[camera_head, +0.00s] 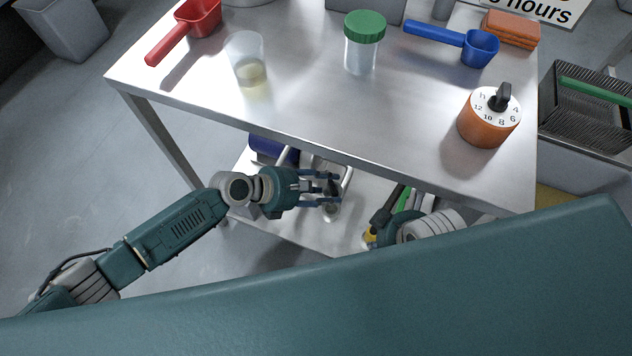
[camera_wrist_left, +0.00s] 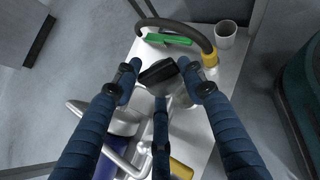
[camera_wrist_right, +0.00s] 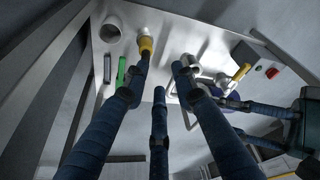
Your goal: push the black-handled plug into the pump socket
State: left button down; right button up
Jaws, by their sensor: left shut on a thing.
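My left gripper (camera_head: 325,189) is over the lower shelf, beside the metal pipework. In the left wrist view, its fingers (camera_wrist_left: 163,82) are closed around a black block, which looks like the plug's black handle (camera_wrist_left: 158,73). The plug's tip is hidden. A blue body (camera_head: 272,148) with grey pipes, probably the pump, lies on the shelf just behind this gripper; I cannot make out its socket. My right gripper (camera_wrist_right: 158,82) has its fingers apart with nothing clearly between them. A yellow-collared black hose (camera_wrist_right: 146,46) shows by its left fingertip.
A green-handled item (camera_wrist_right: 121,71) and a white cup (camera_wrist_right: 110,33) are on the lower shelf (camera_head: 290,228). The tabletop (camera_head: 310,105) overhangs it, carrying an orange timer (camera_head: 487,122), a green-lidded jar (camera_head: 362,45), a beaker (camera_head: 246,58), a red scoop (camera_head: 186,28) and a blue scoop (camera_head: 478,48).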

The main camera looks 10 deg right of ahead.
pick_arm(q)
jog(key=shift+d, duration=0.25)
jog(key=shift+a, duration=0.1)
